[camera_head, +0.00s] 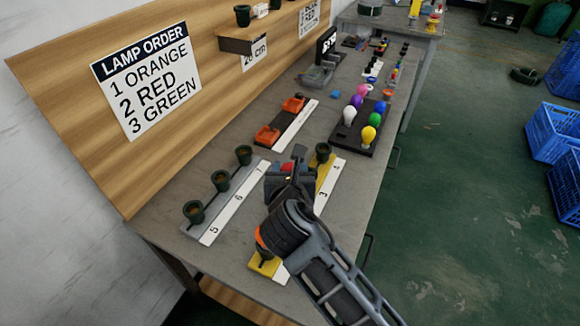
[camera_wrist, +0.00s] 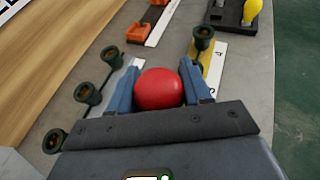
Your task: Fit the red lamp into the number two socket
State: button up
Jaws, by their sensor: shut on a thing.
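My gripper (camera_head: 289,182) is shut on a red lamp (camera_wrist: 158,90), held between its two fingers over the bench. Only a small red part of the lamp shows in the head view (camera_head: 286,168). A yellow strip (camera_head: 326,178) with a white number edge lies under and beside my gripper. Numbers 3 and 4 are readable on it. One dark green socket (camera_head: 323,151) stands at its far end. My arm covers most of the strip's middle, and I cannot make out a number two. The lamp's base is hidden in both views.
A white strip (camera_head: 232,200) marked 5, 6, 7 carries three empty green sockets to the left. Orange clamp-like parts (camera_head: 268,135) sit on another strip behind. A black rack (camera_head: 346,139) holds several coloured lamps. A wall sign (camera_head: 146,77) lists orange, red, green.

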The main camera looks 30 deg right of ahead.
jog(key=shift+f+b, duration=0.85)
jog(key=shift+f, duration=1.25)
jog(key=shift+r+p, duration=0.1)
jog(key=shift+p, duration=1.25)
jog(key=shift+f+b, duration=0.7)
jog(key=shift+f, duration=0.6)
jog(key=o, duration=1.1)
jog(key=v, duration=0.7)
jog(key=shift+s+a+r, duration=0.15)
jog(key=shift+s+r, duration=0.05)
jog(key=shift+s, duration=0.15)
